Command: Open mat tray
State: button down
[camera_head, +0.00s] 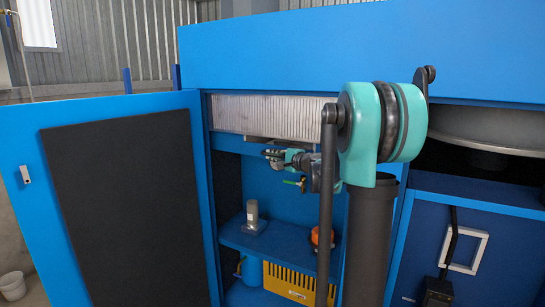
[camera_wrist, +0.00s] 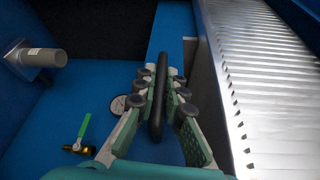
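The mat tray appears as a pale ribbed metal panel (camera_head: 265,115) in the top opening of the blue cabinet; its ribbed surface also fills the right of the wrist view (camera_wrist: 265,80). A black bar-shaped handle (camera_wrist: 157,105) shows beside it. My gripper (camera_head: 272,155) is just below the panel in the head view. In the wrist view my gripper (camera_wrist: 165,80) has its fingers closed in on both sides of the black handle. The fingers appear to touch it. The handle's attachment to the tray is hidden.
A blue door (camera_head: 120,205) stands open at the left. The shelf (camera_head: 270,238) below holds a grey cylindrical fitting (camera_head: 252,215) and an orange item (camera_head: 318,238). A yellow crate (camera_head: 290,282) sits lower.

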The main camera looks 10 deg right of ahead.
dwell(0.4)
jog(key=s+a, duration=0.8)
jog(key=s, duration=0.4)
jog(key=s+a, duration=0.9)
jog(key=s, duration=0.3)
jog(key=shift+a, duration=0.2)
jog(key=c, duration=1.9)
grip_release()
jog(key=shift+v, duration=6.05)
jog(key=shift+f, duration=0.1)
